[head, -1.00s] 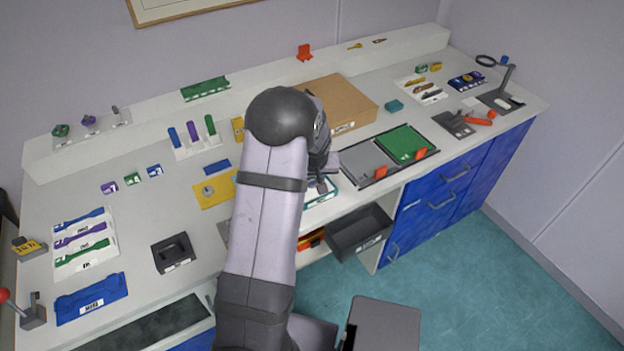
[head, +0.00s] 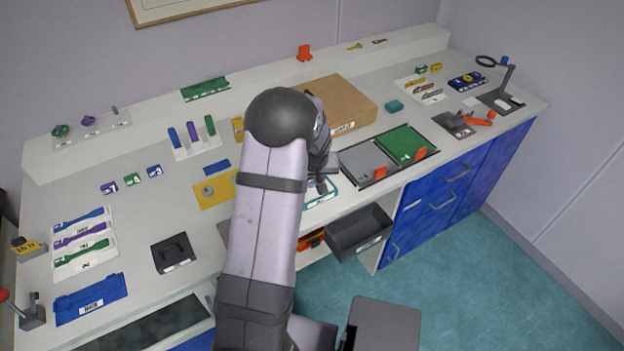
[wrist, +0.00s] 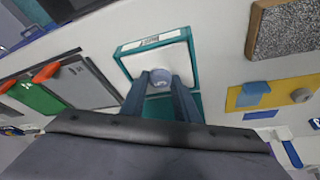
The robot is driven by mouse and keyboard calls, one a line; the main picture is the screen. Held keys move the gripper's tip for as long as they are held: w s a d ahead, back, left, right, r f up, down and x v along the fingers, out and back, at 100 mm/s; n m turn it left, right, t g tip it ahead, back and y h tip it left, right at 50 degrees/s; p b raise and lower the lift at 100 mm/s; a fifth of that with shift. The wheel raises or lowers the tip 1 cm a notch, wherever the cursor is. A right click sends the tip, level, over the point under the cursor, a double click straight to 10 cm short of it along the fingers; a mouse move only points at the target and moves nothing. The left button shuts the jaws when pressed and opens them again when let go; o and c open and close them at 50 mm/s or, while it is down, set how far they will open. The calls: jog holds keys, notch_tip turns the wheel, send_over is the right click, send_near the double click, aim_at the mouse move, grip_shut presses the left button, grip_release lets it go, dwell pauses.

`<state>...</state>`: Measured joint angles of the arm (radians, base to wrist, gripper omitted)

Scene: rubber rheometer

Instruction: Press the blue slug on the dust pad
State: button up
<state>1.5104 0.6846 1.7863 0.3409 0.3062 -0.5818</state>
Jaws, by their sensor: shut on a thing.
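My gripper (wrist: 160,85) points down at a teal-framed tray with a white pad, the dust pad (wrist: 177,57). Its fingers are shut on a small round-ended bluish-grey piece, which I take to be the blue slug (wrist: 160,77). The slug's end lies over the near part of the white pad in the wrist view. I cannot tell whether it touches the pad. In the head view my gripper (head: 322,187) is above the teal tray (head: 332,193), which my arm partly covers. The slug cannot be made out there.
A grey mat (head: 360,163) and a green mat (head: 405,146) with orange clips lie to the right. A cardboard box (head: 350,100) stands behind. A yellow plate (head: 213,190) lies to the left. An open dark bin (head: 350,238) sits below the counter's front edge.

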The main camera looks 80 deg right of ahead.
jog(key=shift+a, duration=0.1)
dwell(0.3)
jog(key=shift+r+p, duration=2.45)
jog(key=shift+r, duration=1.05)
